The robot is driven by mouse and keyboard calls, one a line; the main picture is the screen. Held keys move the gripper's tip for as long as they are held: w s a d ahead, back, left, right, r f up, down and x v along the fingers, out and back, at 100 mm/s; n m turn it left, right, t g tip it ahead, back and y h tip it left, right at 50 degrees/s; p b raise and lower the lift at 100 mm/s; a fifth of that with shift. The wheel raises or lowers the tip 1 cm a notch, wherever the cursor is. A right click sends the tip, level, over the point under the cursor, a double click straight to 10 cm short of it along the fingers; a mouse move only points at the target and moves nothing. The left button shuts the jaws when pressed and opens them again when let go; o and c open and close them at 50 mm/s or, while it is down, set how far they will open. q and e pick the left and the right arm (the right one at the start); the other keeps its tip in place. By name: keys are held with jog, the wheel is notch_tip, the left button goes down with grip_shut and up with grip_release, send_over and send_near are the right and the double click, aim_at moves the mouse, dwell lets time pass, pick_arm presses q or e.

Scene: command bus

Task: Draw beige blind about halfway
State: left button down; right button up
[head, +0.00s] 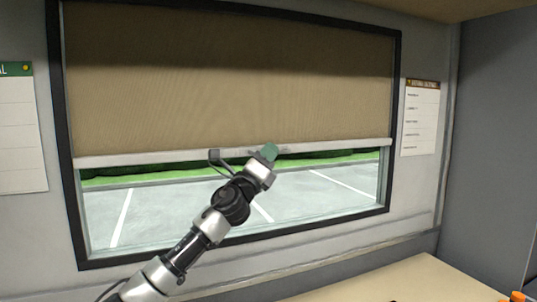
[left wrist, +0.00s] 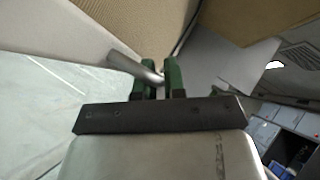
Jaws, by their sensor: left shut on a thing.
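The beige blind (head: 230,80) hangs down over a bit more than the upper half of the window. Its pale bottom bar (head: 120,159) runs across the window, with a small grey handle (head: 214,156) near its middle. My left gripper (head: 269,152), with green fingers, is at this bar. In the left wrist view the fingers (left wrist: 160,78) are shut on the metal handle (left wrist: 130,65), and the beige blind (left wrist: 140,28) shows beyond. The fingers hide part of the handle. My right gripper is not in view.
A dark frame (head: 397,100) surrounds the window. Below the blind, the glass shows a parking lot (head: 160,210) and grass. Paper charts (head: 420,120) hang on the walls beside it. A pale worktop (head: 410,282) lies at the lower right, with an orange item (head: 517,296) at the corner.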

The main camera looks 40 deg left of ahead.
pick_arm(q)
jog(key=c, duration=1.5)
grip_release()
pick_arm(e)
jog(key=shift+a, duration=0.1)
pick_arm(q)
jog(key=shift+f, duration=0.1)
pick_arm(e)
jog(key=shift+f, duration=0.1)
